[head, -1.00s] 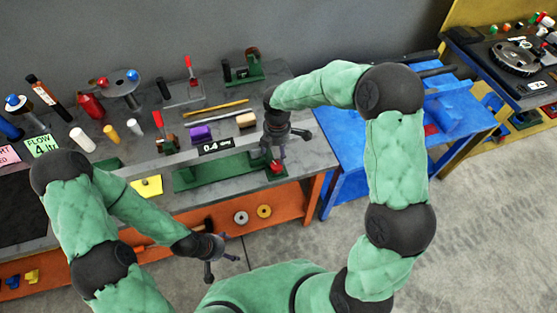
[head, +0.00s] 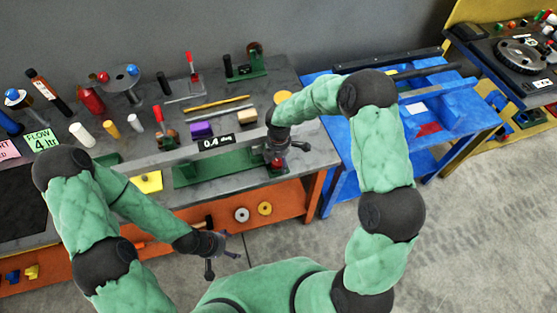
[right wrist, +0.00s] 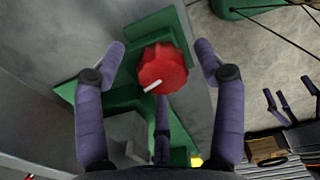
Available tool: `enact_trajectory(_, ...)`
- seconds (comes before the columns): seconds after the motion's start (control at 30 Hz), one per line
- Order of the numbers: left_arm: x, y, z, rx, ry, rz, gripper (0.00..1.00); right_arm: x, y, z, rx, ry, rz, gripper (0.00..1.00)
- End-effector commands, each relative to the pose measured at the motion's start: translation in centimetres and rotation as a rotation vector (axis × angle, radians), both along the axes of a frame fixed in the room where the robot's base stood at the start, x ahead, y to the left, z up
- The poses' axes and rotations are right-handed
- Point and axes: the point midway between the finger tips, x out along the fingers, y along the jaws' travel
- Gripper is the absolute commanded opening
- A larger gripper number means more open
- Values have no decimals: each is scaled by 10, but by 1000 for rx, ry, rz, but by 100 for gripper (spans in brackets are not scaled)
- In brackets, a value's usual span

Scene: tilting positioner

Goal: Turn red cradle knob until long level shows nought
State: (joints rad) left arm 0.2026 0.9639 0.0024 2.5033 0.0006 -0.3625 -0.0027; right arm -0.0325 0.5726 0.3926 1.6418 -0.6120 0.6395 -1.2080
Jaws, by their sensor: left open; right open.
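The red cradle knob (right wrist: 163,68) sits on the green cradle, with a white mark pointing to its lower left in the right wrist view. In the head view the knob (head: 277,165) is partly hidden under my right gripper (head: 277,158). My right gripper (right wrist: 160,60) is open, its fingers on either side of the knob and apart from it. The green cradle (head: 215,168) carries the long grey level (head: 180,155), whose display (head: 217,142) reads about 0.4 deg. My left gripper (head: 224,256) is open and empty in front of the bench.
The grey bench (head: 300,145) holds a red-handled clamp (head: 191,65), a purple block (head: 202,129), a yellow note (head: 147,182) and several bottles behind. A blue table (head: 350,155) stands to the right. Floor in front is clear.

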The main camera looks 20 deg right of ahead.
Motion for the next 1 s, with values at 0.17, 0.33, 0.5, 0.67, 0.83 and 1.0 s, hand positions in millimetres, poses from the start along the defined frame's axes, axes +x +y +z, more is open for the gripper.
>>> enact_trajectory(0.17, 0, 0, 0, 0, 0, 0, 79, 0, 0, -1, 0, -1, 0, 70)
enact_trajectory(0.33, 0, 0, 0, 0, 0, 0, 79, 0, 0, 0, 0, 0, 0, 45)
enact_trajectory(0.5, 0, 0, 0, 0, 0, 0, 79, 0, 0, -1, 0, 0, 0, 16)
enact_trajectory(0.67, 0, 0, 0, 0, 0, 0, 79, -1, 0, -1, -1, 1, -6, 16)
enact_trajectory(0.83, 0, 0, -3, 0, 0, 0, 79, -1, -1, -2, -2, 3, -46, 16)
enact_trajectory(1.0, 0, 0, -9, 0, 0, 0, 79, -1, -1, -2, -1, 1, -139, 16)
